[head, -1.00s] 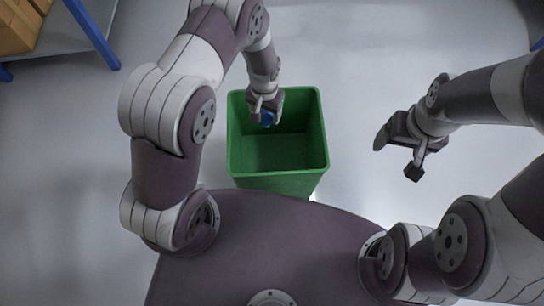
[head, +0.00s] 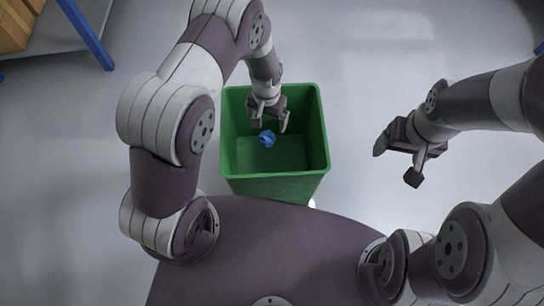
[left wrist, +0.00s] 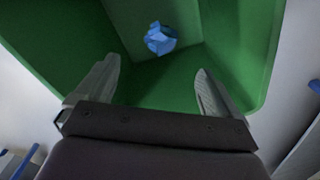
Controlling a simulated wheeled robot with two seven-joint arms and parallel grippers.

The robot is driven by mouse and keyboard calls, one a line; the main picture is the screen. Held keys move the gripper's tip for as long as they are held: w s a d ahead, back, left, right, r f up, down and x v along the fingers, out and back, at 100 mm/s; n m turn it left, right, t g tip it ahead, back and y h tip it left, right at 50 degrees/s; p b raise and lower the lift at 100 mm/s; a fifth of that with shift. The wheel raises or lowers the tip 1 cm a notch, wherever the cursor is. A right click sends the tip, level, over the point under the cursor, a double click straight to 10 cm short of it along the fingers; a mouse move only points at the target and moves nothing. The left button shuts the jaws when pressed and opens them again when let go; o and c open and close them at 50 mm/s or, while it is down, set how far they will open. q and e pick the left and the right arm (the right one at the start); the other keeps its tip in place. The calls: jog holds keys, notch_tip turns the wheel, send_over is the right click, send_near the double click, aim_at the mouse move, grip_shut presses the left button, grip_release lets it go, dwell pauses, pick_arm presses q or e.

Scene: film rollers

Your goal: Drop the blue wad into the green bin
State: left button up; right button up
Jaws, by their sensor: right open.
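The blue wad (head: 267,139) is inside the green bin (head: 316,130), below my left gripper (head: 270,128). My left gripper is open and empty over the far part of the bin. In the left wrist view the blue wad (left wrist: 160,38) shows beyond the two spread fingers (left wrist: 158,85), apart from them, with the walls of the green bin (left wrist: 238,40) around it. I cannot tell whether the wad touches the bin floor. My right gripper (head: 396,164) is open and empty, to the right of the bin.
A shelf with blue posts (head: 88,36) and cardboard boxes (head: 14,28) stands at the top left. The grey floor (head: 360,90) between the bin and my right gripper is clear.

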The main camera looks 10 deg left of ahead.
pick_arm(q)
notch_tip(320, 180, up, 13)
jog(key=p, duration=0.3)
jog(key=shift+f, duration=0.15)
dwell(0.4)
